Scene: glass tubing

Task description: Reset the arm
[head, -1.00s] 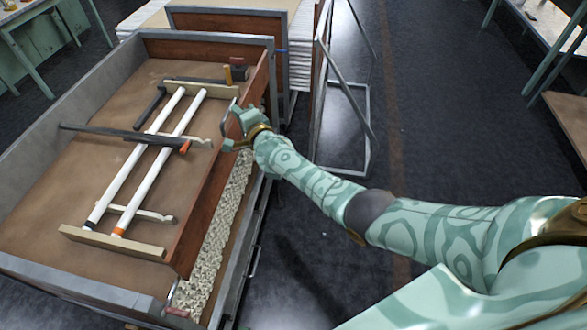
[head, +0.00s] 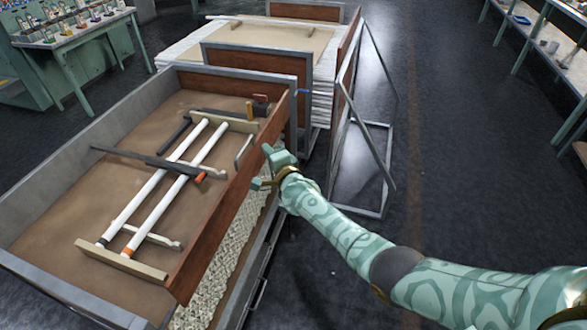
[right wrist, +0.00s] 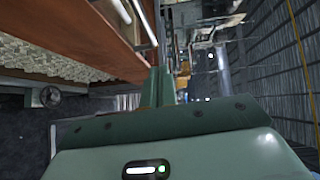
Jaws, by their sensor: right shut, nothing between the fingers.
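My right gripper (head: 265,164) is at the right side of the metal-edged drawer (head: 125,91), just outside its reddish-brown wooden side panel (head: 225,200). It is shut and holds nothing. In the right wrist view its fingers (right wrist: 160,85) are together, with the wooden side at the left. My right arm (head: 335,222) reaches in from the lower right. Two white tubes (head: 158,208) lie in the drawer across beige wooden bars (head: 120,262). A thin metal handle (head: 243,151) is by the panel, left of the gripper. My left gripper is not in view.
A dark rod (head: 140,160) lies across the tubes. A metal frame (head: 385,165) stands right of the drawer, behind the gripper. Another tray stack (head: 272,38) is at the back. Open dark floor (head: 460,190) is at the right.

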